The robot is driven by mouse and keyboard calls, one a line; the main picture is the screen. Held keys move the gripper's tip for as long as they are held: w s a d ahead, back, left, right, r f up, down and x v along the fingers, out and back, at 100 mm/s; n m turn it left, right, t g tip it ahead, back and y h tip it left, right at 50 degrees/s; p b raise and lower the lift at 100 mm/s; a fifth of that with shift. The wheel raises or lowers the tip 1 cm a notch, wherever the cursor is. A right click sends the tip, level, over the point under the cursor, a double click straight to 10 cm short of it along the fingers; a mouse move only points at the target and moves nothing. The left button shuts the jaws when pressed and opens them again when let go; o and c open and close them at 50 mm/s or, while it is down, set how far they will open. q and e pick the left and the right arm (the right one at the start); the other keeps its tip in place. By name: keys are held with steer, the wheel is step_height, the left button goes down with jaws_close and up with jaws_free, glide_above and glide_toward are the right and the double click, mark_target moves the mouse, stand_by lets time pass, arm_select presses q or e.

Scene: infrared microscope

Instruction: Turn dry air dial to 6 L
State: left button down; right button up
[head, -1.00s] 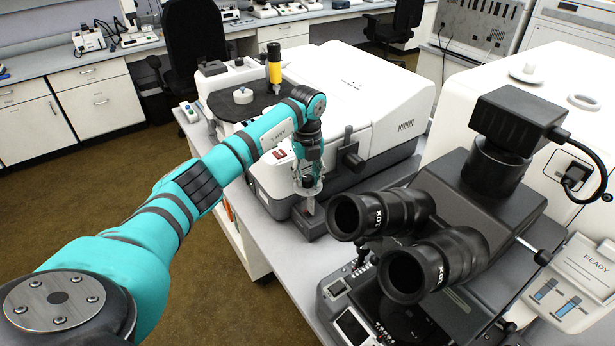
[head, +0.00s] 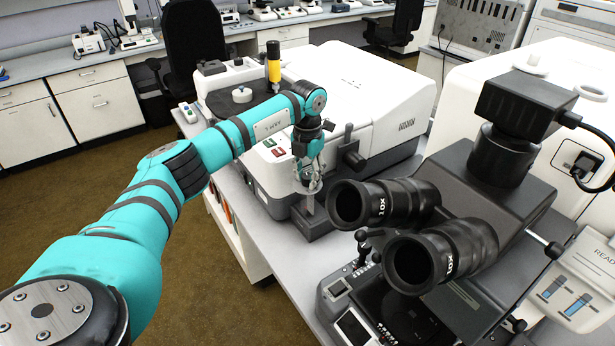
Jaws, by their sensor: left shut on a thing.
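My left gripper (head: 309,188) points down at the front of the white instrument, just above a small black block (head: 316,226) on the bench. Its fingers are shut on a small part at the top of a grey upright piece (head: 307,205) standing on that block. The fingers hide most of the held part, so I cannot tell whether it is the dry air dial. No dial marking or 6 L reading is legible. My right gripper is not in view.
The black microscope eyepieces (head: 385,205) stand close at the right. A yellow-and-black cylinder (head: 274,66) stands behind my arm. Open floor (head: 215,285) lies at the left.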

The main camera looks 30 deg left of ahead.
arm_select(q)
steer(key=m+b, duration=0.1)
steer(key=m, duration=0.3)
steer(key=shift+m, duration=0.3)
steer(key=m, duration=0.5)
steer(key=shift+b, duration=0.35)
steer(key=m, duration=0.4)
steer(key=shift+m+b, duration=0.3)
steer(key=shift+m, duration=0.1)
steer(key=m, duration=0.4)
steer(key=shift+r, duration=0.1)
steer(key=shift+m, duration=0.4)
steer(key=c, duration=1)
jaws_free()
